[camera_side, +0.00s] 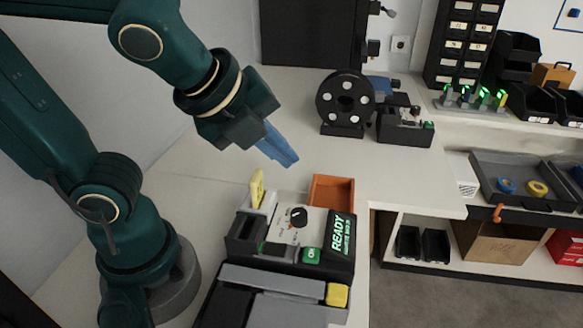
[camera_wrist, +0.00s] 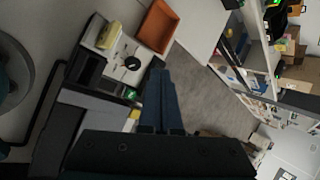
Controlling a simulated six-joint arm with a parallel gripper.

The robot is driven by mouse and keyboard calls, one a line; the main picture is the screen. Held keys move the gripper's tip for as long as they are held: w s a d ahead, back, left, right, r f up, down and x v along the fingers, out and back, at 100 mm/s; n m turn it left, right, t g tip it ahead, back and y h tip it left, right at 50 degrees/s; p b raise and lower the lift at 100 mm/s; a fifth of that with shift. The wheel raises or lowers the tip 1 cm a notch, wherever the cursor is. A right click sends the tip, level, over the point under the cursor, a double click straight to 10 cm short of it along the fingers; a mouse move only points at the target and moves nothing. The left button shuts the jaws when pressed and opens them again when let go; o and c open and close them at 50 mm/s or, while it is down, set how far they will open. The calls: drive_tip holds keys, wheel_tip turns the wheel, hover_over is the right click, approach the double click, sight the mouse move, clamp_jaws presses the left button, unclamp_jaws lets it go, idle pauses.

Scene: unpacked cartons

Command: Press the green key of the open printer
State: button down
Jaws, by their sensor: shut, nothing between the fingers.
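The open printer (camera_side: 246,240) stands on the white table in the side view, with a black dial, a READY label and a small green key (camera_side: 311,256) on its front part. In the wrist view the green key (camera_wrist: 129,93) lies just left of my fingers. My gripper (camera_side: 286,160) is in the air above and behind the printer, its blue fingers pointing down to the right. The fingers are closed together and empty, apart from the key. They show in the wrist view (camera_wrist: 160,72) in front of the printer's edge.
An orange tray (camera_side: 331,193) adjoins the printer's back. A yellow tab (camera_side: 257,188) stands up at its back left; a yellow block (camera_side: 337,294) sits at its front right. A black reel (camera_side: 345,100) and a smaller machine (camera_side: 405,128) stand behind. The table between is clear.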

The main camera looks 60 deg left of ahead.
sight(311, 255)
drive_tip(key=d+m+h, duration=0.1)
drive_tip(key=d+m, duration=0.6)
drive_tip(key=shift+f+h, duration=0.3)
drive_tip(key=shift+f, duration=0.05)
drive_tip(key=shift+s+f, duration=0.1)
drive_tip(key=shift+f, duration=0.05)
drive_tip(key=shift+f, duration=4.25)
drive_tip(key=shift+f, duration=0.45)
